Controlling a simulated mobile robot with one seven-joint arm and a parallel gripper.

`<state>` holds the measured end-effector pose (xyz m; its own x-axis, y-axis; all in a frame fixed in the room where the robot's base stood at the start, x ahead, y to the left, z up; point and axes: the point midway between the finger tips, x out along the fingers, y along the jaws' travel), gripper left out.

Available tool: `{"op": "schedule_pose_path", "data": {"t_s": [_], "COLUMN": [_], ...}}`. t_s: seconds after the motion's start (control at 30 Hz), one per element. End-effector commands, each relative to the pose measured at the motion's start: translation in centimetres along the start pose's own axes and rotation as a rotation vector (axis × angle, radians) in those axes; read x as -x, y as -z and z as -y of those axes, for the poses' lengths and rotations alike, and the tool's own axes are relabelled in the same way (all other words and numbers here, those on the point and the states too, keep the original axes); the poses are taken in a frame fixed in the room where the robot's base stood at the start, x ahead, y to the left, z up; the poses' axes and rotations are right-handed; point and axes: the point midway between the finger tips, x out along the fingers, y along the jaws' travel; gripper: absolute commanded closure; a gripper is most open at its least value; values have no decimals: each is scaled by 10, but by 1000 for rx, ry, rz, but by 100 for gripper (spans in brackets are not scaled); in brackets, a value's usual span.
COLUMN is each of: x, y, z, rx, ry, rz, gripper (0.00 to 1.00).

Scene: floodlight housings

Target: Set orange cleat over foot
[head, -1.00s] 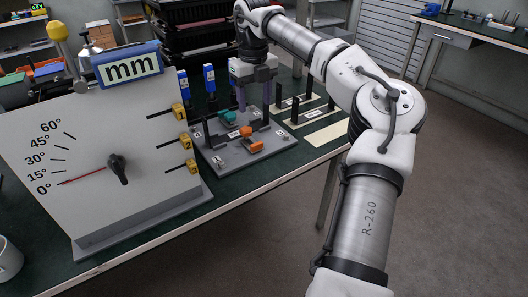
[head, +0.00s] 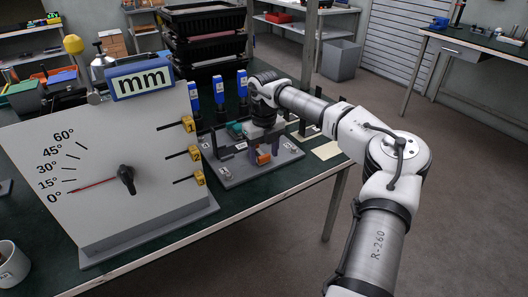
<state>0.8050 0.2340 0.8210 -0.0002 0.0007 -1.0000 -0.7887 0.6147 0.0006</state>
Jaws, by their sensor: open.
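The orange cleat (head: 263,158) sits on the grey fixture plate (head: 230,180) on the green bench and is partly hidden by my fingers. My gripper (head: 267,151) points down at it with its fingers low around or beside the cleat; I cannot tell whether they touch. The gripper is open. A teal piece (head: 235,129) sits on the plate to the left of my gripper. I cannot make out which part of the plate is the foot, and my wrist hides some of the plate's back.
A dial board (head: 110,215) with yellow tags stands close to the left of the plate. Several blue-labelled bottles (head: 219,92) stand behind. Dark upright posts with pale pads (head: 327,150) lie to the right, near the bench edge. Black trays (head: 205,35) are stacked at the back.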

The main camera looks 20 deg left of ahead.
Motion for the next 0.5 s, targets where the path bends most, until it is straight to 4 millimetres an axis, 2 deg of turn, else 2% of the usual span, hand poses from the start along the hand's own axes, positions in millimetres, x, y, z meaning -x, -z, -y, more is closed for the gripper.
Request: {"op": "schedule_pose_path", "data": {"t_s": [0.27, 0.5], "x": [-2, -2], "y": [0, 0], "z": [0, 0], "rx": [0, 0], "ry": [0, 0], "rz": [0, 0], "gripper": [42, 72]}}
